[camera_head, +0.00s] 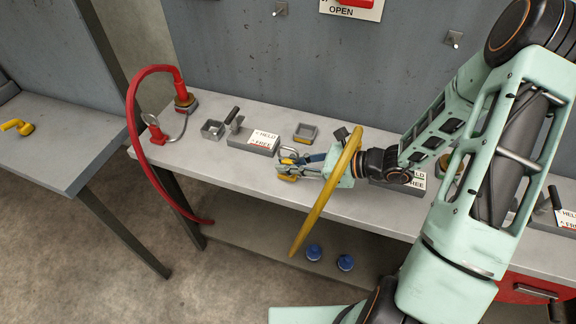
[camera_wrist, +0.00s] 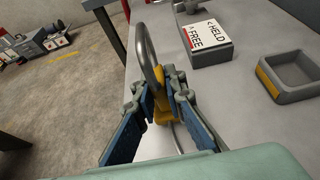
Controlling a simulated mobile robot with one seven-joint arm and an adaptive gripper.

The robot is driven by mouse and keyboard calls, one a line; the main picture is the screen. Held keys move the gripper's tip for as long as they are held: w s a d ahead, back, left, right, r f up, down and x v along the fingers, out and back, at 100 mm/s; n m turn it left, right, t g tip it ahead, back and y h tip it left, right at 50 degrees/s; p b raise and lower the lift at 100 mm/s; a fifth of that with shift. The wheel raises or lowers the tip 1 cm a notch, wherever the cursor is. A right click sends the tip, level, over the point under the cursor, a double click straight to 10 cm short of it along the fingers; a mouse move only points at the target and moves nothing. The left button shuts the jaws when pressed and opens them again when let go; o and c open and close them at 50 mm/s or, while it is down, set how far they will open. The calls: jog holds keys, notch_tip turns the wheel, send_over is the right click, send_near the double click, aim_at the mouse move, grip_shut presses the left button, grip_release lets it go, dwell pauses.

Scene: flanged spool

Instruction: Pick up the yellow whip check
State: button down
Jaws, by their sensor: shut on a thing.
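The yellow whip check (camera_wrist: 161,108) sits between the blue-padded fingers of my gripper (camera_wrist: 163,98) in the wrist view. A grey metal loop rises from its yellow part and curves over, and a thin grey strand shows below the fingers. In the head view my gripper (camera_head: 291,166) is low over the bench, with the yellow piece (camera_head: 287,177) and its loop at the fingertips. My gripper is shut on it. Whether the whip check touches the bench top is unclear.
A long yellow curved band (camera_head: 322,205) crosses by my wrist and hangs past the bench front edge. A red hose (camera_head: 133,130) arches at the left end. A HELD/FREE block (camera_head: 252,139) and a grey tray (camera_head: 306,133) stand behind.

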notch_tip(320, 180, up, 2)
jog(key=shift+r, duration=0.15)
jog(key=s+d+r+p, duration=0.2)
jog(key=s+r+p, duration=0.8)
jog(key=s+p, duration=0.3)
jog(key=shift+s+d, duration=0.35)
jog(key=shift+d, duration=0.05)
dwell(0.8)
